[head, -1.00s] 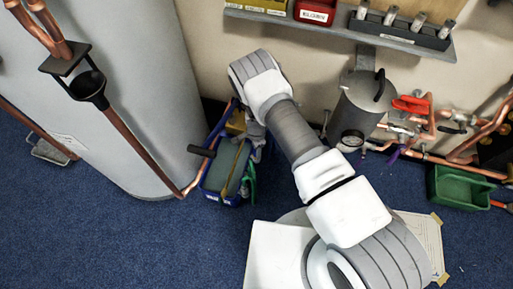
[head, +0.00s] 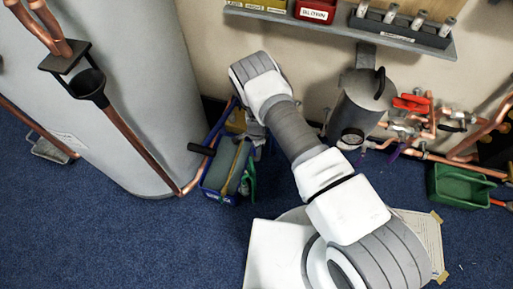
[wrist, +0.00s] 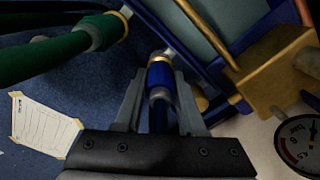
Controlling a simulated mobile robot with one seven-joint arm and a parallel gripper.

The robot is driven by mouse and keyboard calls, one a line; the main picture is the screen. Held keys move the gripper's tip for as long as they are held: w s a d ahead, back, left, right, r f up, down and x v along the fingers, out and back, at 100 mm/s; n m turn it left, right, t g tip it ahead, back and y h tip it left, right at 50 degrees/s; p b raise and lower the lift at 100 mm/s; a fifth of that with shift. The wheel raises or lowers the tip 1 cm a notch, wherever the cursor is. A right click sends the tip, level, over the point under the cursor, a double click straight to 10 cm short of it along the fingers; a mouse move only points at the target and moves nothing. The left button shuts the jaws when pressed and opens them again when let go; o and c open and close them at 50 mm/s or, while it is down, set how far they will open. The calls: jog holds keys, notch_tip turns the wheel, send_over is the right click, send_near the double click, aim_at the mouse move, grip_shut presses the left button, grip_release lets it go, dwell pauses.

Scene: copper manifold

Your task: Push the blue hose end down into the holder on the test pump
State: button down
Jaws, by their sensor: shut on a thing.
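The test pump (head: 224,172) stands on the floor beside the grey cylinder in the head view. It is a blue trough with a dark handle. In the wrist view its blue body and brass block (wrist: 275,72) are at the upper right. My gripper (wrist: 160,88) is shut on the blue hose end (wrist: 159,76), which has a brass-coloured ring and silver metal parts. The hose end is close beside the pump's blue edge. I cannot make out the holder clearly, nor whether the hose end is seated.
A green hose (wrist: 55,55) crosses the upper left of the wrist view. A pressure gauge (wrist: 300,143) is at the right. A paper sheet (wrist: 42,125) lies on the blue carpet. The grey cylinder (head: 140,110) stands close to the pump's left; the carpet in front is clear.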

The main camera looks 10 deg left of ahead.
jog(key=shift+f, duration=0.35)
jog(key=shift+c, duration=2.1)
grip_release()
notch_tip(320, 180, up, 18)
jog(key=p, duration=0.6)
jog(key=shift+f, duration=0.25)
